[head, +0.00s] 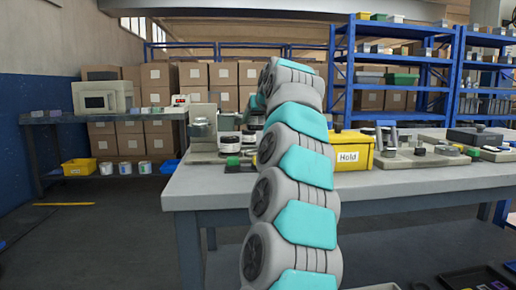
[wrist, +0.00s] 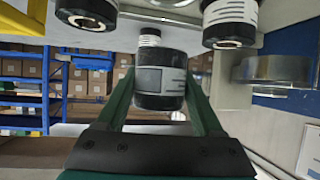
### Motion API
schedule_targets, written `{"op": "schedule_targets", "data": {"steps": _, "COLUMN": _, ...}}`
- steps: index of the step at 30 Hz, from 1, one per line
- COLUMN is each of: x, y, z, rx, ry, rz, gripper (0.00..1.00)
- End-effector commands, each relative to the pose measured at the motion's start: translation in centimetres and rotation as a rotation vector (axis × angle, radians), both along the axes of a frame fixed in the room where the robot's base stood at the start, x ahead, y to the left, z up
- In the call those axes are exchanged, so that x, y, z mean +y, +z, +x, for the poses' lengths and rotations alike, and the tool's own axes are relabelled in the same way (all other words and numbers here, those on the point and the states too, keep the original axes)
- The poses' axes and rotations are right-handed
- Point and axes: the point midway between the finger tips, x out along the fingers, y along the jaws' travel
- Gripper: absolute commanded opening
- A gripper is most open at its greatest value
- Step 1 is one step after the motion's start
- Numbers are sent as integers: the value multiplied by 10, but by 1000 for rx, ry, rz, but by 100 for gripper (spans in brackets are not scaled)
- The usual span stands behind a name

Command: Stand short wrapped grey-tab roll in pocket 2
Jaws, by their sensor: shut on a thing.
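In the wrist view, which looks upside down, my gripper (wrist: 160,85) has its two green fingers shut around a short dark roll (wrist: 160,101) with a grey patch and a white printed label. The roll matches the grey-tab roll. Its contact with anything beyond the fingers cannot be told. In the head view my arm hides the gripper and the held roll. I cannot make out pocket 2 in either view.
Two dark rolls, one at upper left (wrist: 88,12) and a white-labelled one (wrist: 230,22), are close by in the wrist view. A metal disc-shaped part (wrist: 273,69) is at right. In the head view, a grey table (head: 225,187) carries a yellow Hold bin (head: 350,152) and a bench machine (head: 203,130).

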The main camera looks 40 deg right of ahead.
Motion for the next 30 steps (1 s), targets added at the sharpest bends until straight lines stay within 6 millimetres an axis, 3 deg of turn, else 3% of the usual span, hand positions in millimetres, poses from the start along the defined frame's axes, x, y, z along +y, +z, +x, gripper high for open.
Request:
{"op": "schedule_targets", "data": {"steps": 9, "x": 1, "y": -34, "z": 0, "rx": 4, "ry": 2, "rz": 3, "gripper": 5}}
{"op": "schedule_targets", "data": {"steps": 19, "x": -1, "y": -45, "z": 0, "rx": 2, "ry": -1, "rz": 3, "gripper": 5}}
{"op": "schedule_targets", "data": {"steps": 30, "x": 1, "y": -78, "z": 0, "rx": 2, "ry": 2, "rz": 2, "gripper": 5}}
